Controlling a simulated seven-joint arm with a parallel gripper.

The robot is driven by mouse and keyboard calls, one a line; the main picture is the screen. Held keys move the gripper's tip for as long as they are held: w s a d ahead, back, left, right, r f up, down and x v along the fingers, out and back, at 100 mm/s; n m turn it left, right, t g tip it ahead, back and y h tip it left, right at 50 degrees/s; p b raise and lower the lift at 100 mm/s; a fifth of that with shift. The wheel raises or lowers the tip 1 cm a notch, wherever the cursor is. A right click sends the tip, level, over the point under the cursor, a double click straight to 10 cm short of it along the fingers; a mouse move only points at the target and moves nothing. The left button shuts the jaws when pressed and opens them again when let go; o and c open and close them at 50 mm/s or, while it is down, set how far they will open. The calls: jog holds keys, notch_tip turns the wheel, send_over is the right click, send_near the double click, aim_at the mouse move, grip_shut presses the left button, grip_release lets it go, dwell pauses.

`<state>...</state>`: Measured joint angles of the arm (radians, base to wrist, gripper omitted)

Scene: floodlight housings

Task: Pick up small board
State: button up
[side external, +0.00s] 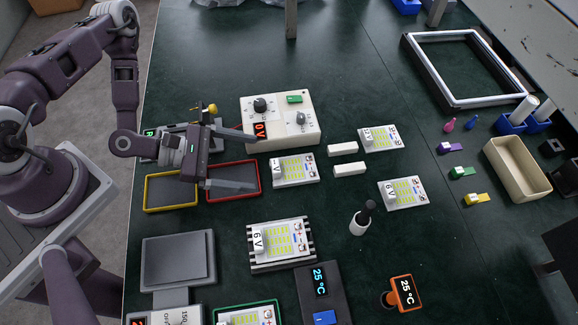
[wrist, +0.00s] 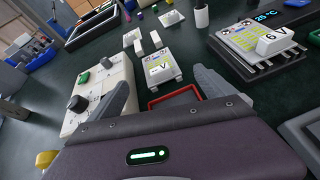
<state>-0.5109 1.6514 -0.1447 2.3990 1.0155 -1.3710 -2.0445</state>
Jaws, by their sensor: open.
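Several white boards with yellow LED rows lie on the dark green table; I cannot tell for certain which is the small board. One board (side external: 295,171) lies just right of my gripper (side external: 246,161); in the wrist view this board (wrist: 161,69) shows ahead, between the fingers. Two more lie farther right, an upper board (side external: 380,138) and a lower 6V board (side external: 402,193). A larger 6V board (side external: 280,240) rests on a finned heat sink. My gripper is open and empty, above the red-rimmed tray (side external: 232,193), apart from the boards.
A cream power supply (side external: 282,122) with knobs stands close beside my gripper. Two white blocks (side external: 342,149) lie right of the nearest board. A yellow-rimmed tray (side external: 170,205), a dark-topped scale (side external: 178,260) and a bottle (side external: 361,220) stand nearby. The table's upper middle is clear.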

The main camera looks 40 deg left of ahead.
jog(key=shift+s+d+f+n+t, duration=0.15)
jog(key=shift+s+n+t, duration=0.25)
jog(key=shift+n, duration=0.7)
jog(key=shift+f+n+y, duration=0.3)
jog(key=shift+f, duration=0.05)
jog(key=x, duration=0.7)
jog(key=shift+w+a, duration=0.2)
jog(key=c, duration=1.5)
notch_tip(320, 180, up, 10)
jog(key=shift+r, duration=0.1)
